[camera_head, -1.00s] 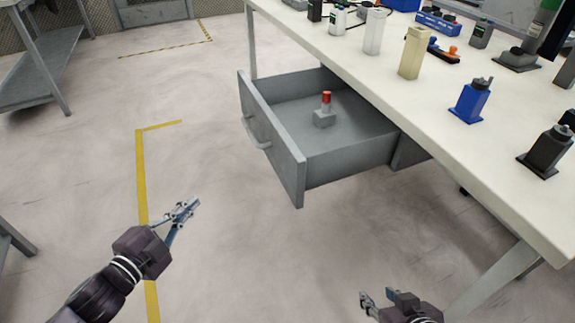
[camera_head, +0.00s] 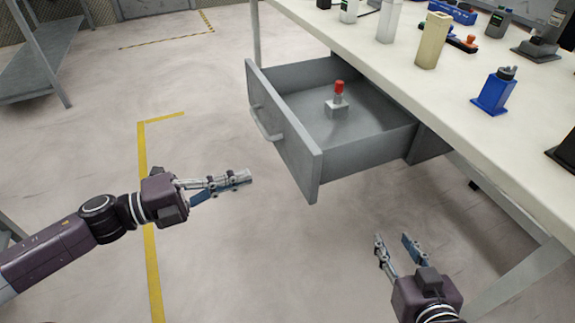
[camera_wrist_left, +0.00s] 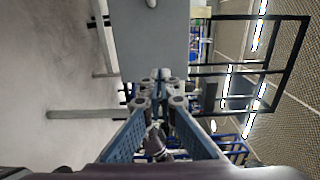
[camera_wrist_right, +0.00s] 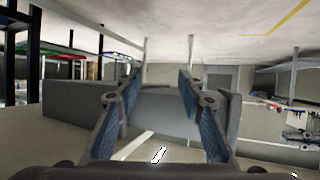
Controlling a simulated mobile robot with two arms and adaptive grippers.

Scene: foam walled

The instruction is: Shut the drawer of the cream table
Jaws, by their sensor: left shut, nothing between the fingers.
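The grey drawer (camera_head: 300,150) of the cream table (camera_head: 480,125) stands pulled out, with a bar handle (camera_head: 266,124) on its front. A grey block with a red top (camera_head: 338,100) stands inside it. My left gripper (camera_head: 247,177) is shut and empty, just left of and below the drawer front, apart from it in the head view. In the left wrist view the grey drawer front (camera_wrist_left: 150,45) lies ahead of the shut fingers (camera_wrist_left: 160,88). My right gripper (camera_head: 394,240) is open and empty, below and right of the drawer, in front of the table.
Bottles and small devices stand on the tabletop, among them a blue bottle (camera_head: 495,92) and a cream block (camera_head: 432,40). A table leg (camera_head: 520,280) slants at the lower right. A grey shelf (camera_head: 40,70) stands far left. The floor left of the drawer is clear, with yellow tape (camera_head: 146,210).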

